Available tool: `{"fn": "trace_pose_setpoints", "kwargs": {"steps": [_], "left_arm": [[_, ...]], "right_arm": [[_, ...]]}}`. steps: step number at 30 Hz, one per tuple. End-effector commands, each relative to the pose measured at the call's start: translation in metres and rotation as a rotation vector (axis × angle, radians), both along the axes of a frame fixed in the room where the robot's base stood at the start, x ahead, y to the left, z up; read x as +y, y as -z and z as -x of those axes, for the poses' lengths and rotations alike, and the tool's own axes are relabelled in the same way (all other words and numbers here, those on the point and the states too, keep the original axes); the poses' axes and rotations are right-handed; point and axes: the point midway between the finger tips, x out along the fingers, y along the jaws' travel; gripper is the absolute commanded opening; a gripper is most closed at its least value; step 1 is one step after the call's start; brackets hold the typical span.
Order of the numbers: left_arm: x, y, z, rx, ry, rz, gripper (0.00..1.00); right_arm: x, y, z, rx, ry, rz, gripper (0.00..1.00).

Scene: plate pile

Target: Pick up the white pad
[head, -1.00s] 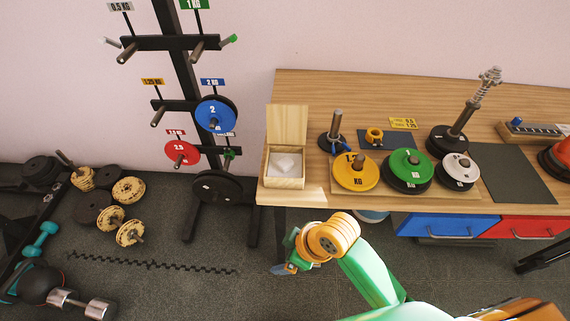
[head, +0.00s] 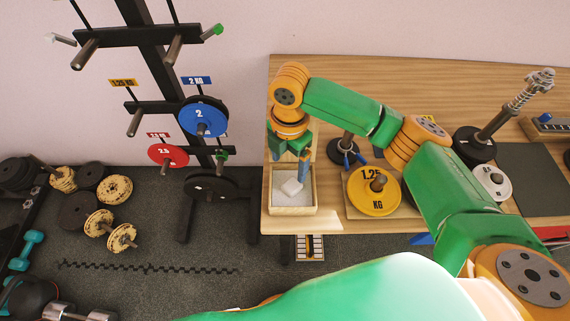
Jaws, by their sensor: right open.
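The white pad (head: 291,187) is a small pale block lying in an open wooden box (head: 293,211) at the left front corner of the wooden table. The box has a light, whitish inside. My right gripper (head: 291,172) points down over the box, with its fingers just above and beside the pad. It is open; whether a finger touches the pad I cannot tell. The raised lid of the box is mostly hidden behind my right gripper and wrist. My left gripper is not in view.
A weight rack with a blue plate (head: 203,117) and a red plate (head: 167,156) stands left.

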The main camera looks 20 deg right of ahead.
Motion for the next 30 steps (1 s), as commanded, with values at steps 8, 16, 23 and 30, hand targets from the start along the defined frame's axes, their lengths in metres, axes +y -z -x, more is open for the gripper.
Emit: {"fn": "trace_pose_setpoints", "kwargs": {"steps": [8,16,23,30], "left_arm": [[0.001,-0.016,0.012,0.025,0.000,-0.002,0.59],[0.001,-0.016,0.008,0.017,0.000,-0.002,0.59],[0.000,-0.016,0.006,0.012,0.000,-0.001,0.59],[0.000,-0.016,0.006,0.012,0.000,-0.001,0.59]], "right_arm": [[-0.004,0.049,0.002,0.003,0.003,0.001,0.85],[-0.003,0.061,0.001,-0.004,0.002,-0.001,0.85],[-0.003,0.061,0.001,-0.004,0.002,-0.001,0.31],[-0.003,0.061,0.001,-0.004,0.002,-0.001,0.00]]}}
